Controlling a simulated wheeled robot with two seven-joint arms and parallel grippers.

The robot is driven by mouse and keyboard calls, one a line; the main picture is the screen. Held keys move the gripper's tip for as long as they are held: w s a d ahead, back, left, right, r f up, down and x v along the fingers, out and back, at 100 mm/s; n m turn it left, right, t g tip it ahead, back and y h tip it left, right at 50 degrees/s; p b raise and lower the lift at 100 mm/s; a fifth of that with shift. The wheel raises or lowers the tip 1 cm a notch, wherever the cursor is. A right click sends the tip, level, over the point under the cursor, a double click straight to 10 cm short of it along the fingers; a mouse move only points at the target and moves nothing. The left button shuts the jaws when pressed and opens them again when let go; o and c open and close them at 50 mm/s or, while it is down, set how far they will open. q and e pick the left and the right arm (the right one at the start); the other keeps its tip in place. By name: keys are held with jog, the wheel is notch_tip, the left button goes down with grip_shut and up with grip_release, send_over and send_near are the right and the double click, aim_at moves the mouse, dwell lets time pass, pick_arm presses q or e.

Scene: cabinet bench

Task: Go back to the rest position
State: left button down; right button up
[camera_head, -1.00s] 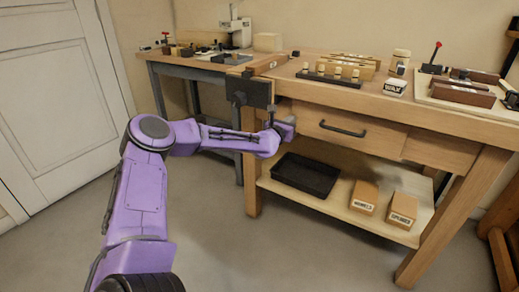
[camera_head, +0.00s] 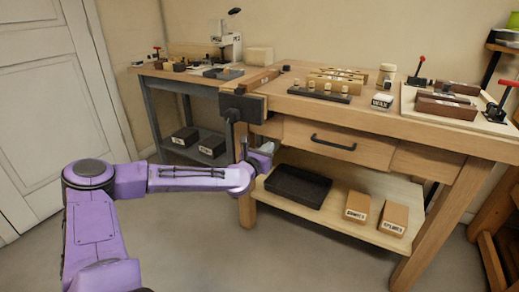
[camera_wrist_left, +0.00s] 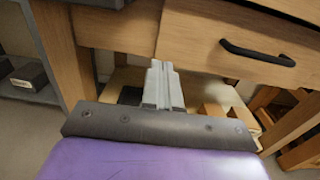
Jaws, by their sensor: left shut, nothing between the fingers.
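My left arm comes in from the left, purple, and reaches toward the front of the wooden workbench. My left gripper (camera_head: 267,149) is in front of the bench's left end, just below the dark vise. It also shows in the left wrist view (camera_wrist_left: 161,68), where its grey fingers lie together with nothing between them. The drawer (camera_head: 340,142) with its black handle is closed, to the right of the gripper. My right gripper is not in view.
A dark vise (camera_head: 241,104) hangs on the bench's left front corner, close above my gripper. A black tray (camera_head: 298,186) and two labelled boxes (camera_head: 358,206) sit on the lower shelf. The floor in front is clear.

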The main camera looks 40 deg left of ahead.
pick_arm(q)
jog(key=v, duration=0.1)
jog(key=p+v, duration=0.1)
jog(key=v, duration=0.1)
jog(key=shift+d, duration=0.3)
